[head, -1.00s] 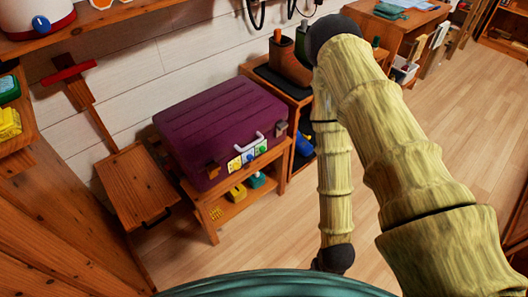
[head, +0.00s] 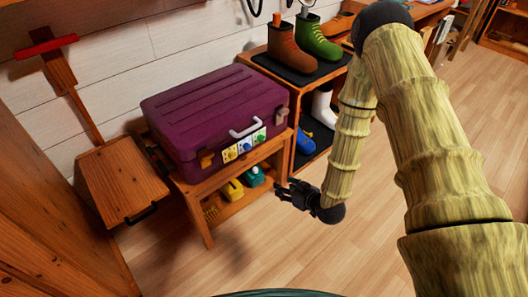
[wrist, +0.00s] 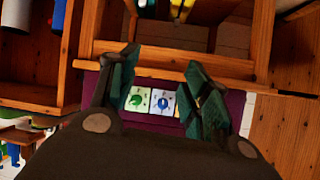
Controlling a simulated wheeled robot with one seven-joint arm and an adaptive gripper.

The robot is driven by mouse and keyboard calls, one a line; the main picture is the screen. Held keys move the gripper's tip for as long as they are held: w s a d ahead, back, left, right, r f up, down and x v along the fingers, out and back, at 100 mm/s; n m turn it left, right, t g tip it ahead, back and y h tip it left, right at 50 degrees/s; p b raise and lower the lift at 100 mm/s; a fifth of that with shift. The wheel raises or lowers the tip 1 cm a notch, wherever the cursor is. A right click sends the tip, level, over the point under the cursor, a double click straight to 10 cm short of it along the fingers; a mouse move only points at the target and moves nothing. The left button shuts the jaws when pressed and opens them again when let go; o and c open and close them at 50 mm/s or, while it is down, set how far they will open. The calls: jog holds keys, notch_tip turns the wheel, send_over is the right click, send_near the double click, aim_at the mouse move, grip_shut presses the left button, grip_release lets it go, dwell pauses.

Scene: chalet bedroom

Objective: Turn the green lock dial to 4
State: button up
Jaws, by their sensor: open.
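A purple suitcase (head: 200,112) lies shut on a low wooden bench, with a white handle (head: 246,128) and a row of dials on its front. The green dial (head: 259,137) is the rightmost, beside the blue dial (head: 245,146) and the yellow dial (head: 230,153). In the wrist view the row is upside down, with the green dial (wrist: 137,101) left of the blue dial (wrist: 163,104); the yellow one is mostly hidden by a finger. The dial settings are too small to read. My gripper (head: 284,191) is open and empty, right of the bench and apart from the dials.
The wooden bench (head: 205,230) has a lower shelf with a yellow thing (head: 233,190) and a teal thing (head: 255,176). A boot rack (head: 296,145) stands close on the right. A tilted wooden board (head: 125,180) is on the left. The floor in front is clear.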

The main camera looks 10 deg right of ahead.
aim_at(263, 140)
jog(key=w+d+r+n+t+y+b, duration=0.1)
jog(key=w+r+n+t+y+b, duration=0.35)
jog(key=w, duration=0.65)
jog(key=shift+m+h, duration=0.25)
jog(key=shift+m, duration=0.6)
jog(key=b+x, duration=0.1)
jog(key=x, duration=0.2)
jog(key=b+x, duration=0.1)
jog(key=x, duration=0.3)
jog(key=b+x, duration=0.1)
jog(key=x, duration=0.2)
jog(key=shift+a+r, duration=0.2)
jog(key=shift+r, duration=0.15)
jog(key=c, duration=1)
